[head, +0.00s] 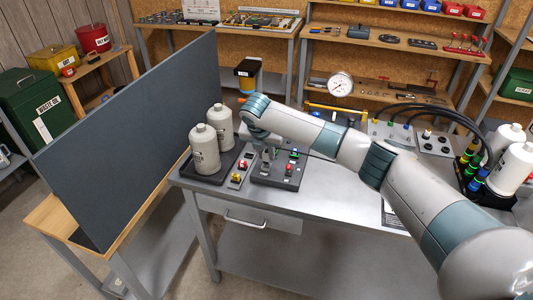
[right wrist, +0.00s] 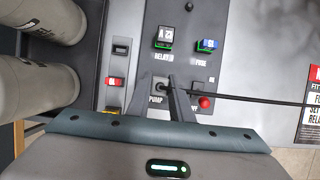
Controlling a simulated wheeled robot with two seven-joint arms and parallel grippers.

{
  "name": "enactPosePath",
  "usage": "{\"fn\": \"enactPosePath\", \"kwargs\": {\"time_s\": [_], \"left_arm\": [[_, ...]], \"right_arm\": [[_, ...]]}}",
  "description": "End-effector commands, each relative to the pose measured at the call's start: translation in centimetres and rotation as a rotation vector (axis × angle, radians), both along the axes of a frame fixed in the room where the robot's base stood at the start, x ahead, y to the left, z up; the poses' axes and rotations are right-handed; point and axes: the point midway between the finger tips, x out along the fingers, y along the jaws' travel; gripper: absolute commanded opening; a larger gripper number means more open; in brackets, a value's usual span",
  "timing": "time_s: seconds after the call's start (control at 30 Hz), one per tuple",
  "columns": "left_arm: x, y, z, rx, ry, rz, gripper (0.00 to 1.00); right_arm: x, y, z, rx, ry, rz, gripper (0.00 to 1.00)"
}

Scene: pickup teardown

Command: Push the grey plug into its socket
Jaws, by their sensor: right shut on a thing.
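My right gripper (head: 268,157) points down over the dark control panel (head: 283,177) on the metal bench. In the right wrist view the two fingers of my right gripper (right wrist: 161,83) are shut on the grey plug (right wrist: 161,87), which is small and mostly hidden by them. A thin black cable (right wrist: 240,97) runs from it to the right. The plug is at the panel area marked PUMP. Its socket is hidden under the plug and fingers, and I cannot tell how deep the plug sits. My left gripper is not in view.
Two large pale bottles (head: 204,149) stand in a tray left of the panel. A green-lit relay block (right wrist: 164,39), a blue fuse (right wrist: 207,45) and a red button (right wrist: 204,102) sit close by. A tall dark board (head: 130,140) stands on the left.

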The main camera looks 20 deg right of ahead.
Motion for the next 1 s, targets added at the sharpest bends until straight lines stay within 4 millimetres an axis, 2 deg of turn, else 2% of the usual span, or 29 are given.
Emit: {"fn": "enactPosePath", "kwargs": {"time_s": [0.57, 1.0], "left_arm": [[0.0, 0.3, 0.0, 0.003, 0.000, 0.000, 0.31], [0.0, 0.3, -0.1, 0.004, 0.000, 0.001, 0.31]], "right_arm": [[0.0, 0.0, -0.1, 0.000, 0.000, 0.000, 0.00], [0.0, 0.0, -1.1, 0.001, 0.001, 0.000, 0.00]]}}
